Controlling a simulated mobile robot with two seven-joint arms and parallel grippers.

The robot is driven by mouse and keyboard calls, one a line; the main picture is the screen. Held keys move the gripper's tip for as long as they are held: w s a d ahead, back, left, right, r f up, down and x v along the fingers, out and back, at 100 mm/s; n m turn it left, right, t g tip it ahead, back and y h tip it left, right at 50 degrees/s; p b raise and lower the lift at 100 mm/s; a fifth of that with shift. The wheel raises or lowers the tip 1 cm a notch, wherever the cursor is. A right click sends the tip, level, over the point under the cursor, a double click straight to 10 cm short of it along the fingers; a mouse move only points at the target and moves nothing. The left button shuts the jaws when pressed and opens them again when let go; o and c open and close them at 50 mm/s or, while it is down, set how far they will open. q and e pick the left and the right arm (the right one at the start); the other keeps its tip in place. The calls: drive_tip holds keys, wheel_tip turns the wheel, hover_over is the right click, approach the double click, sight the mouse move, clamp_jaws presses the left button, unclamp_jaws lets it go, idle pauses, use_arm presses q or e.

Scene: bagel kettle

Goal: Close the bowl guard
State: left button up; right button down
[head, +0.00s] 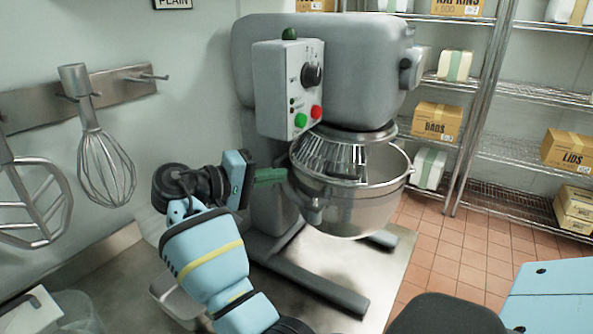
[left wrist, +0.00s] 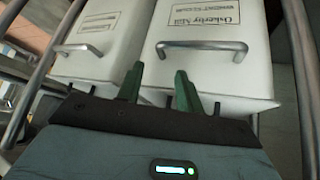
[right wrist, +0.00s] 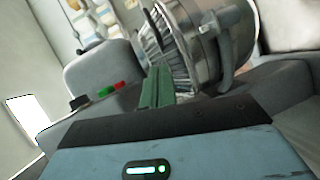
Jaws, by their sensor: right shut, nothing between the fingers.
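The bowl guard (head: 330,155) is a cage of metal wires above the steel mixing bowl (head: 355,210), under the grey mixer's head. The wires cover the left and front part of the bowl mouth; the right part shows uncovered. My right gripper (head: 272,175) is shut and empty, its green fingers pointing right at the bowl's left rim. I cannot tell if they touch. In the right wrist view the shut fingers (right wrist: 157,88) point toward the guard (right wrist: 165,45) and bowl (right wrist: 235,40). My left gripper (left wrist: 158,88) is open and empty, facing white bins.
The mixer (head: 330,60) has a control box (head: 288,88) with green and red buttons above my right gripper. Shelves with boxes (head: 437,120) stand behind at right. White handled bins (left wrist: 215,70) fill the left wrist view.

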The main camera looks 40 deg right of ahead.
drive_tip(key=b+x, duration=0.1)
drive_tip(key=x, duration=0.8)
drive_tip(key=shift+d, duration=0.4)
drive_tip(key=shift+f, duration=0.1)
